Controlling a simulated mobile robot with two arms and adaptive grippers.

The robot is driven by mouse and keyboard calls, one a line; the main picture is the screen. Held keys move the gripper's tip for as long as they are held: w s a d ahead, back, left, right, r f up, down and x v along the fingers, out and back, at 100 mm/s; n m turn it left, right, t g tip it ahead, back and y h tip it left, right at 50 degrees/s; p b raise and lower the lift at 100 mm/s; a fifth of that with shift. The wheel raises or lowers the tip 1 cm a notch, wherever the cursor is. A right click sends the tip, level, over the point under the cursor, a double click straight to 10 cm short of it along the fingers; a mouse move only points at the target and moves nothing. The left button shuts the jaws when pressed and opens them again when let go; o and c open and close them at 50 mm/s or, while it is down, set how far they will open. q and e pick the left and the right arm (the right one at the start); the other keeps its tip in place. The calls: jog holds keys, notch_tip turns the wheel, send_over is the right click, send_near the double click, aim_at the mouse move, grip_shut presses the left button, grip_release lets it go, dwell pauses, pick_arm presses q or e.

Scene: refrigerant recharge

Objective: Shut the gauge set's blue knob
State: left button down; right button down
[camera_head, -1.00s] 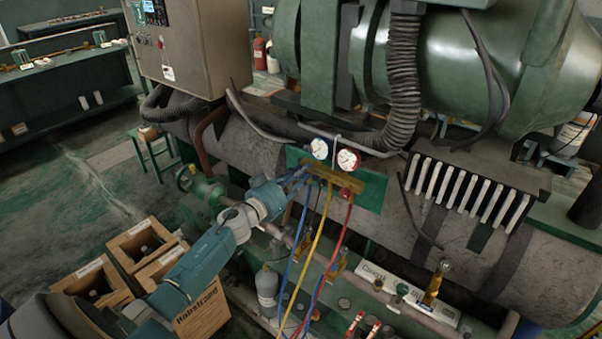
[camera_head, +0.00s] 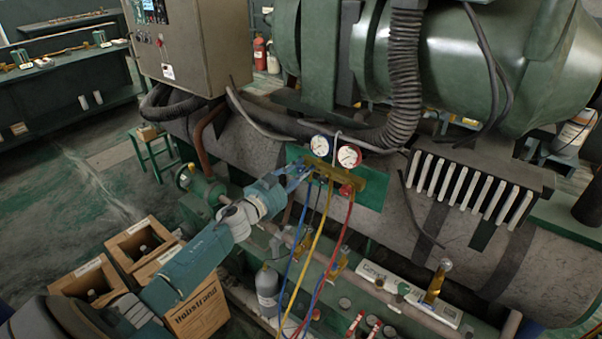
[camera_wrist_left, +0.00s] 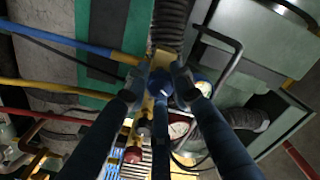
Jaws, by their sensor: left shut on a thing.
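The gauge set is a brass manifold (camera_head: 342,180) on a green plate, with a blue-rimmed gauge (camera_head: 320,146) and a red-rimmed gauge (camera_head: 349,156). Its red knob (camera_head: 346,190) shows at the right. My left gripper (camera_head: 303,174) reaches the manifold's left end and is shut on the blue knob. My right gripper is not in view.
Blue, yellow (camera_head: 312,235) and red (camera_head: 348,225) hoses hang below the manifold, close to my gripper. A grey bottle (camera_head: 267,290) stands below. A grey control cabinet (camera_head: 195,50) stands behind.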

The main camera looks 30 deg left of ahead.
pick_arm(q)
jog(key=m+b, duration=0.1)
jog(key=m, duration=0.2)
jog(key=m+b, duration=0.1)
jog(key=m, duration=0.2)
jog(key=shift+d+r+m, duration=0.1)
jog(key=shift+r+m, duration=0.1)
jog(key=shift+m, duration=0.1)
jog(key=m+b, duration=0.2)
jog(key=m, duration=0.3)
jog(key=shift+d+f+m, duration=0.1)
jog(key=shift+f+m, duration=0.05)
jog(key=shift+m, duration=0.15)
jog(key=shift+f, duration=0.1)
jog(key=c, duration=1.5)
grip_release()
jog(key=shift+d, duration=0.1)
jog(key=shift+c, duration=0.2)
jog(key=shift+o, duration=0.4)
jog(key=shift+s, duration=0.2)
jog(key=s, duration=1.1)
jog(key=shift+s+a, duration=0.3)
jog(key=shift+a, duration=0.15)
